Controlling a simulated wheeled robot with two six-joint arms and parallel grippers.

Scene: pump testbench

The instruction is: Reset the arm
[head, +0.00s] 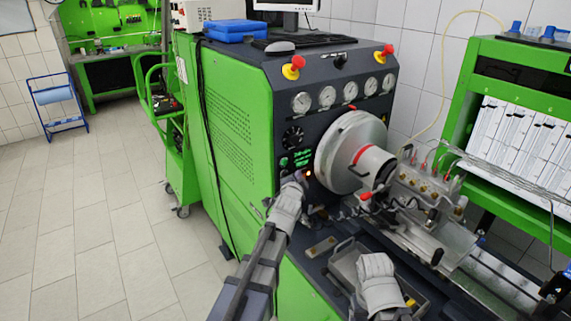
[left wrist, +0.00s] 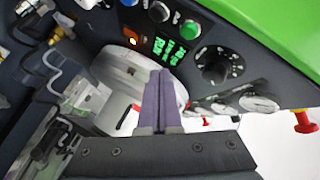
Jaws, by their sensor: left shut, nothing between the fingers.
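My left arm comes in from the bottom of the head view. Its gripper (head: 300,178) is at the front panel of the green test bench (head: 236,110), just below the green digital display (head: 303,158) and left of the large silver disc (head: 350,150). In the left wrist view the two dark fingers (left wrist: 160,98) are together with nothing between them. The panel with its lit orange button (left wrist: 131,35), green display (left wrist: 168,48) and black knob (left wrist: 215,66) lies beyond them. Contact with the panel cannot be told. My right gripper is not visible.
A grey tray (head: 343,262) sits on the bench bed, partly behind a grey-white part of my other arm. Red-topped buttons (head: 293,66) and gauges line the upper panel. A pump assembly (head: 425,185) stands right of the disc. The tiled floor (head: 120,215) at left is clear.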

